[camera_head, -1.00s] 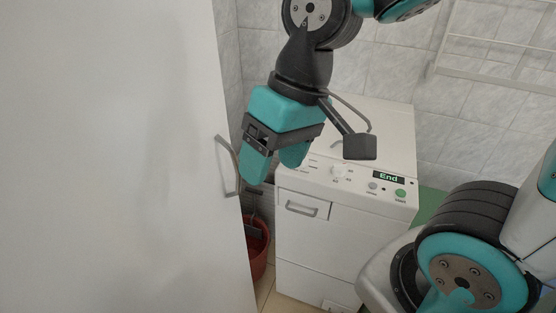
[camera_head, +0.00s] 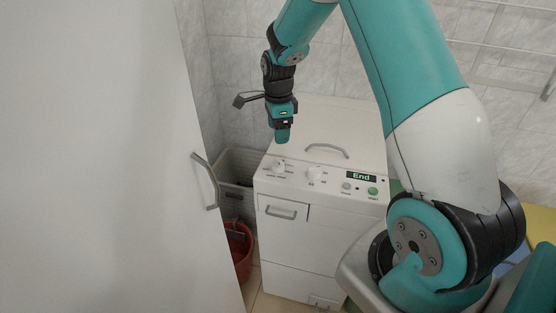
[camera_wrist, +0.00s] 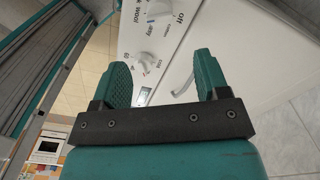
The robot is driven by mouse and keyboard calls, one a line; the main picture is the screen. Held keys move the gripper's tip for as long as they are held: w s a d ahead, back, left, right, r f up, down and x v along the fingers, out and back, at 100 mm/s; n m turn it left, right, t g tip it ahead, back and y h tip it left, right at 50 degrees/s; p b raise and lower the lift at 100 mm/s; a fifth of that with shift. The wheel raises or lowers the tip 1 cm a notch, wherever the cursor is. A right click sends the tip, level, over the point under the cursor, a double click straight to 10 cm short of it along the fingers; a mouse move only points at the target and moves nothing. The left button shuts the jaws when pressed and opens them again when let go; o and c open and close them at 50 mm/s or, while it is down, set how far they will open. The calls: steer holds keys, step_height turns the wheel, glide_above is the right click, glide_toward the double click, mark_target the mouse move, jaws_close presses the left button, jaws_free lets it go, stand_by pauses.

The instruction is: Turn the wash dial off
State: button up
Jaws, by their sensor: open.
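The white washing machine (camera_head: 335,140) has two white dials on its front panel. The left dial (camera_head: 278,167) also shows at the top of the wrist view (camera_wrist: 158,9), partly cut off, with "Off" and "wool" printed beside it. The other dial (camera_head: 314,173) lies nearer the display and also shows in the wrist view (camera_wrist: 146,60). My gripper (camera_head: 282,137) points down above the machine's left side, just behind and above the left dial. In the wrist view my gripper (camera_wrist: 161,62) has its teal fingers spread wide with nothing between them.
The display (camera_head: 361,177) reads "End", with a grey and a green button below it. A lid handle (camera_head: 326,150) rises from the top. A large white door (camera_head: 110,150) fills the left side. A grey basket (camera_head: 236,165) and red bucket (camera_head: 238,250) stand left of the machine.

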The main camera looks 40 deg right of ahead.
mark_target(278, 161)
step_height(278, 161, down, 12)
steer(key=shift+f+p, duration=0.1)
steer(key=shift+p, duration=1.1)
steer(key=shift+c, duration=0.4)
steer(key=c, duration=0.8)
steer(key=shift+c, duration=0.2)
